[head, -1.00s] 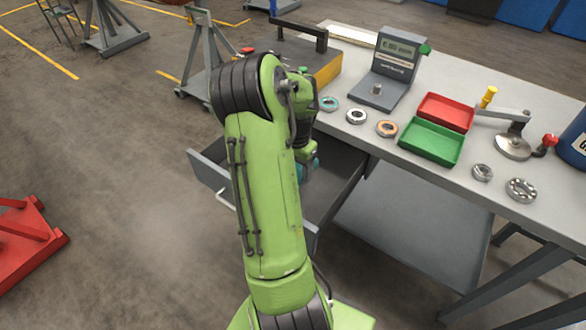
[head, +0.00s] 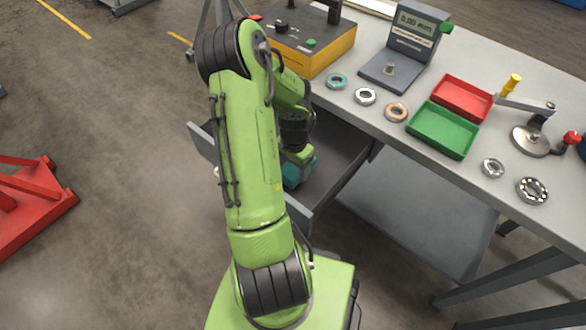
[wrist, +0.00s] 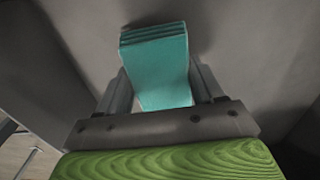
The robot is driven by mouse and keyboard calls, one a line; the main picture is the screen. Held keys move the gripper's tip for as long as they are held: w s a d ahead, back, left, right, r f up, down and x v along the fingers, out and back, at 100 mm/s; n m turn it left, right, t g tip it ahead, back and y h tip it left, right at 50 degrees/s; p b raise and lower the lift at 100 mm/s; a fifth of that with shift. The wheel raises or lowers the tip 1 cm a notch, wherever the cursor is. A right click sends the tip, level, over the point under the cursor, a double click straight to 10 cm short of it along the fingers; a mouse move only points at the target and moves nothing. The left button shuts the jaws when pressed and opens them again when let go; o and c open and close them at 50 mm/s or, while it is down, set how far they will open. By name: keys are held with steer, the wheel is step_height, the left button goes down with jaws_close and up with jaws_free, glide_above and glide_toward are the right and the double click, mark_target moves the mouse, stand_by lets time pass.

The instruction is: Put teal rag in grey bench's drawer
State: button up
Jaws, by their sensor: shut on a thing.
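The teal rag (wrist: 158,62) is a folded block between the two fingers of my gripper (wrist: 160,95) in the wrist view. My gripper is shut on it. In the head view the rag (head: 298,172) shows below my gripper, partly hidden by my arm. The grey bench (head: 470,182) has its drawer (head: 345,152) pulled open. The rag and gripper are over or inside the open drawer; grey drawer surfaces surround them in the wrist view. I cannot tell whether the rag touches the drawer floor.
On the bench top are a red tray (head: 462,98), a green tray (head: 443,130), several metal rings, a gauge stand (head: 405,50) and a yellow-sided box (head: 310,45). A red stand (head: 30,205) is on the floor at left. Open floor lies left of my arm.

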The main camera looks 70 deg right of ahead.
mark_target(293, 168)
steer(key=shift+f+b, duration=0.35)
steer(key=shift+f, duration=0.9)
steer(key=o, duration=0.9)
steer(key=shift+o, duration=0.2)
steer(key=shift+r, duration=0.1)
step_height(293, 168, up, 12)
steer(key=p, duration=0.4)
steer(key=shift+w+r, duration=0.1)
steer(key=shift+r, duration=0.05)
